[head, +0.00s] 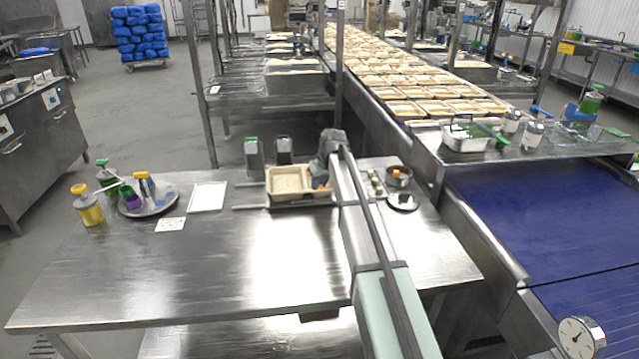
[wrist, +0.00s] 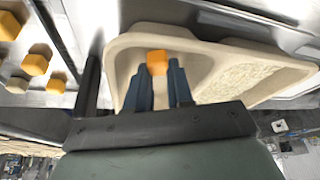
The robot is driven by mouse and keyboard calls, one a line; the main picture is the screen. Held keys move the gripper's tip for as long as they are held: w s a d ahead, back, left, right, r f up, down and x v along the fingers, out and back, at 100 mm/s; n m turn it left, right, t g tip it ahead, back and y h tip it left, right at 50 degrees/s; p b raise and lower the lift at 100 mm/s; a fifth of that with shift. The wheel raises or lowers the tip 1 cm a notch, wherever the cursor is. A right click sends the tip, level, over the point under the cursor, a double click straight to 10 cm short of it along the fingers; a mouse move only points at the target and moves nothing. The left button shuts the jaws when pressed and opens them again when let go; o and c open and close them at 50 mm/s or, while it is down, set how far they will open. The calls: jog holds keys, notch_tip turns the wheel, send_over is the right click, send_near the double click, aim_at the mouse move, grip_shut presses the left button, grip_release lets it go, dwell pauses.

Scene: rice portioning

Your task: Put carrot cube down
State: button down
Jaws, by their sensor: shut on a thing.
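The orange carrot cube (wrist: 157,61) is between the tips of my gripper (wrist: 159,66) in the wrist view, and the blue fingers are shut on it. It is over the smaller, empty compartment of the beige tray (wrist: 118,60). I cannot tell whether the cube touches the compartment floor. The tray's larger compartment holds white rice (wrist: 250,74). In the head view my gripper (head: 320,183) is at the right end of the tray (head: 290,201), and the arm hides part of that end.
Several loose cubes (wrist: 35,64) lie on a surface beside the tray. The steel table's front is clear.

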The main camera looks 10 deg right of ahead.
jog(key=shift+f, duration=0.1)
jog(key=c, duration=1.3)
grip_release()
jog(key=v, duration=1.2)
